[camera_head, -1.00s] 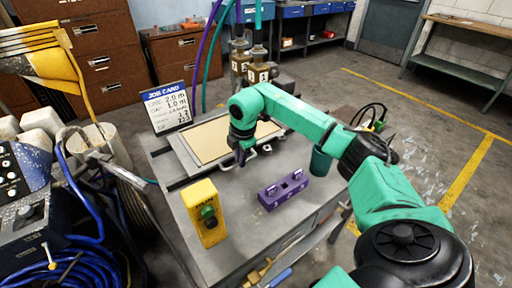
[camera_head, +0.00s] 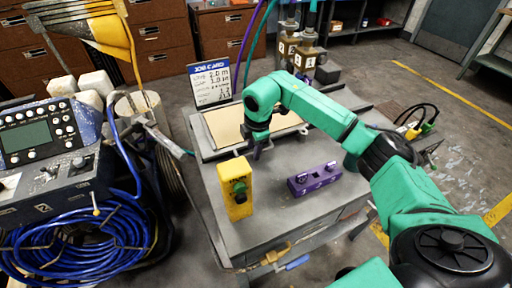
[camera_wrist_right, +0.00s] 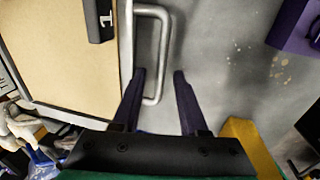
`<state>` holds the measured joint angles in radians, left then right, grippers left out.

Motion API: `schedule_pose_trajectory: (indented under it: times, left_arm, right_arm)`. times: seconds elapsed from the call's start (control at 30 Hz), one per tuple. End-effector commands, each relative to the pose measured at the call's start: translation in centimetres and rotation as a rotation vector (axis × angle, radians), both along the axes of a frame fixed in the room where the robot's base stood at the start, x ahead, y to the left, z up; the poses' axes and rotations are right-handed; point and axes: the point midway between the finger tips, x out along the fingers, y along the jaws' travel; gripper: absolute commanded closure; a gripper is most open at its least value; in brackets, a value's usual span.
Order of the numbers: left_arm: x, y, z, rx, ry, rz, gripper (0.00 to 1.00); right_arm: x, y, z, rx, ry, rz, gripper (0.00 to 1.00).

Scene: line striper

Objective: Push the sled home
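A flat tan panel in a pale frame (camera_head: 225,127), which looks like the sled, lies on the grey bench in the head view. In the right wrist view the tan panel (camera_wrist_right: 60,60) is at left, with a pale U-shaped handle (camera_wrist_right: 164,50) on its edge. My right gripper (camera_head: 256,152) hangs beside the panel's near edge. In the wrist view its dark fingers (camera_wrist_right: 159,73) are apart, one on each side of the handle's outer bar. I cannot tell whether they touch it. My right arm hides part of the panel. My left gripper is not in view.
A yellow box with a green knob (camera_head: 236,190) and a purple block (camera_head: 314,180) stand on the bench near the gripper. A job card (camera_head: 211,84) stands behind. Two tan valve-like units (camera_head: 301,52) stand at the back. A blue hose coil (camera_head: 70,240) is at left.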

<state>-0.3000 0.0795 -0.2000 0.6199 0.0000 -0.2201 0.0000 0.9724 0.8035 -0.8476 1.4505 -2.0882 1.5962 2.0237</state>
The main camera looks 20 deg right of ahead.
Motion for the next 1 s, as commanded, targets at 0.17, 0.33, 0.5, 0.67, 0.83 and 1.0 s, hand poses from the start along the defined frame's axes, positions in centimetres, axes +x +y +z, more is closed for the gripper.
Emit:
schedule_pose_trajectory:
  times: [0.17, 0.33, 0.5, 0.67, 0.83, 1.0]
  left_arm:
    - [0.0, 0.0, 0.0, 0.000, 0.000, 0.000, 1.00]
    - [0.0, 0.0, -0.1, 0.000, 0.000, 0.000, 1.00]
    - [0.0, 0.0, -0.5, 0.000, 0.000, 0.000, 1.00]
    - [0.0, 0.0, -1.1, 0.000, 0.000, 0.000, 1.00]
    - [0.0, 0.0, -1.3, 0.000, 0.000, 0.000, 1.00]
    - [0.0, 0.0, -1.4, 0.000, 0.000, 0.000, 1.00]
  right_arm:
    - [0.0, -0.1, 0.0, -0.003, 0.001, -0.003, 0.55]
    - [0.0, -0.2, 0.3, -0.004, 0.000, -0.003, 0.55]
    - [-0.5, -0.2, 3.2, -0.005, -0.004, -0.002, 0.55]
    - [-1.4, -0.1, 8.1, -0.004, -0.006, -0.001, 0.55]
    - [-2.2, 0.0, 12.4, -0.003, -0.003, -0.002, 0.55]
    - [-2.6, 0.0, 14.2, -0.004, -0.001, -0.002, 0.55]
